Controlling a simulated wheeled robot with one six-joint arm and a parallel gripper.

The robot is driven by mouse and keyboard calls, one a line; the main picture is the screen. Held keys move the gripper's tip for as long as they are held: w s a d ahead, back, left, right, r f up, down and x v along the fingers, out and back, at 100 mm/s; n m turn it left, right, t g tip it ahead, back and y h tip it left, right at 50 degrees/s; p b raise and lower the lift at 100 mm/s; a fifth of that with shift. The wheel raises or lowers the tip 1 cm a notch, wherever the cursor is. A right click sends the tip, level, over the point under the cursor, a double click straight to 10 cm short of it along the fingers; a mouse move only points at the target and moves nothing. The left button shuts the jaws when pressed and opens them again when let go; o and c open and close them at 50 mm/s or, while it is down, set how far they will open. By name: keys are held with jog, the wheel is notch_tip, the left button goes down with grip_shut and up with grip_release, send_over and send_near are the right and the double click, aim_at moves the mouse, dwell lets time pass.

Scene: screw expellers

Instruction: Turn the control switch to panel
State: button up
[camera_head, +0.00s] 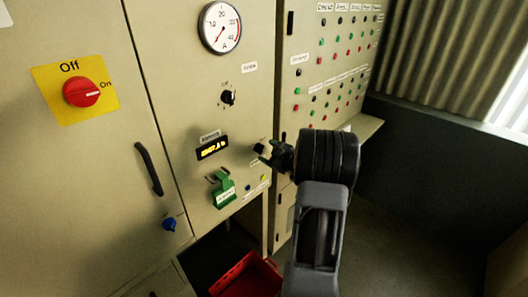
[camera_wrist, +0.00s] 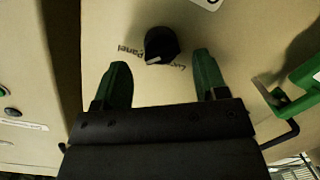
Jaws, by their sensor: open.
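The control switch (camera_wrist: 161,43) is a round black knob on the beige cabinet face in the wrist view. A pale mark shows at its lower left edge. The printed word "Panel" lies to its left, and a second, partly hidden word, seemingly "Local", lies to its lower right. My gripper (camera_wrist: 161,60) has two green fingers spread apart, one on each side below the knob, with nothing between them. In the head view my gripper (camera_head: 266,154) is close to the cabinet's right edge. I cannot clearly separate the switch from the fingertips there.
A green handle (camera_head: 223,188) sticks out left of my gripper; it also shows in the wrist view (camera_wrist: 300,92). A lit display (camera_head: 212,148), a small black knob (camera_head: 228,97) and a gauge (camera_head: 220,27) are nearby. A red crate (camera_head: 247,276) is below.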

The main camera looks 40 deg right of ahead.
jog(key=b+v, duration=0.1)
jog(key=v, duration=0.9)
jog(key=shift+s+b, duration=0.3)
jog(key=shift+s, duration=0.05)
jog(key=shift+d, duration=0.1)
